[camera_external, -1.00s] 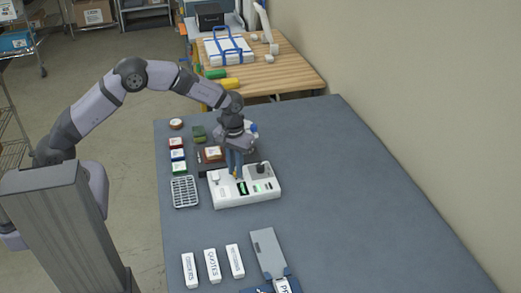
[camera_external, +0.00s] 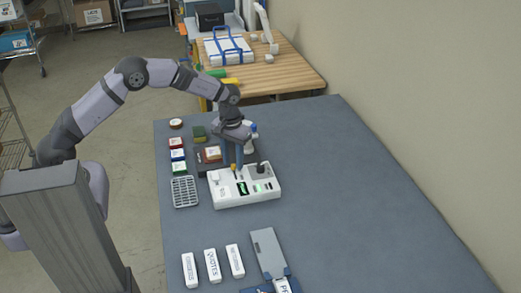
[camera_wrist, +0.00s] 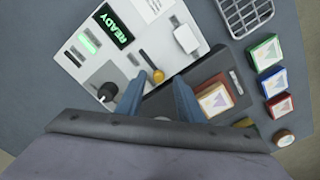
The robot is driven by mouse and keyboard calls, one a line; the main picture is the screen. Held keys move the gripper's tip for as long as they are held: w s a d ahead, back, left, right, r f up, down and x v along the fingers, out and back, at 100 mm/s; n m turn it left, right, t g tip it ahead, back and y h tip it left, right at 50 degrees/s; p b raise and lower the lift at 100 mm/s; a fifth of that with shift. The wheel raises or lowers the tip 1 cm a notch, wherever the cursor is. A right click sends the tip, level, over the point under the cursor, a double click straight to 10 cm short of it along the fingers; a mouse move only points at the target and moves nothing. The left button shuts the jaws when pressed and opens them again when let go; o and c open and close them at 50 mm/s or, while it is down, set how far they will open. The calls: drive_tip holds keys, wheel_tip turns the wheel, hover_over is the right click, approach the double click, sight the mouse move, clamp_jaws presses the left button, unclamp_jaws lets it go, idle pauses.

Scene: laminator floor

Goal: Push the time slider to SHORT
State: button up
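The white control panel (camera_external: 262,196) lies on the grey-blue table and fills the upper left of the wrist view (camera_wrist: 180,14). It carries a lit READY display (camera_wrist: 114,24), a yellow-ended lever (camera_wrist: 157,75), a white block-shaped control (camera_wrist: 185,38) and a black knob (camera_wrist: 107,92). No SHORT mark or slider label is readable, so I cannot tell which control is the time slider. My gripper (camera_external: 233,163) is over the panel's back edge. Its two blue fingers stand apart in the wrist view (camera_wrist: 156,90), with the yellow lever end just beyond the gap; contact is unclear.
A dark tray (camera_wrist: 215,77) with a picture-topped block sits behind the panel. Small coloured boxes (camera_external: 178,155) and a grey grid rack (camera_external: 185,192) are to its left. White labelled boxes (camera_external: 212,265) lie in front. The table's right side is clear.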

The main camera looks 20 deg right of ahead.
drive_tip(key=shift+w+r+b, duration=0.1)
drive_tip(key=shift+r+b, duration=1)
drive_tip(key=shift+r, duration=2.55)
drive_tip(key=w+a+r+n, duration=0.1)
drive_tip(key=w+a+n, duration=0.1)
drive_tip(key=w+a, duration=0.85)
drive_tip(key=w+a+n, duration=0.2)
drive_tip(key=w+a, duration=0.5)
drive_tip(key=a, duration=0.7)
drive_tip(key=s+a+f+n, duration=0.1)
drive_tip(key=s+a+n, duration=0.15)
drive_tip(key=a, duration=0.65)
drive_tip(key=s+a+f+n, duration=0.1)
drive_tip(key=s+a, duration=0.2)
drive_tip(key=a, duration=0.5)
drive_tip(key=s+a+f+n, duration=0.1)
drive_tip(key=s+a+n, duration=0.15)
drive_tip(key=a, duration=0.65)
wheel_tip(320, 180, down, 14)
drive_tip(key=m+b, duration=0.1)
drive_tip(key=b, duration=1.3)
drive_tip(key=shift+s, duration=0.3)
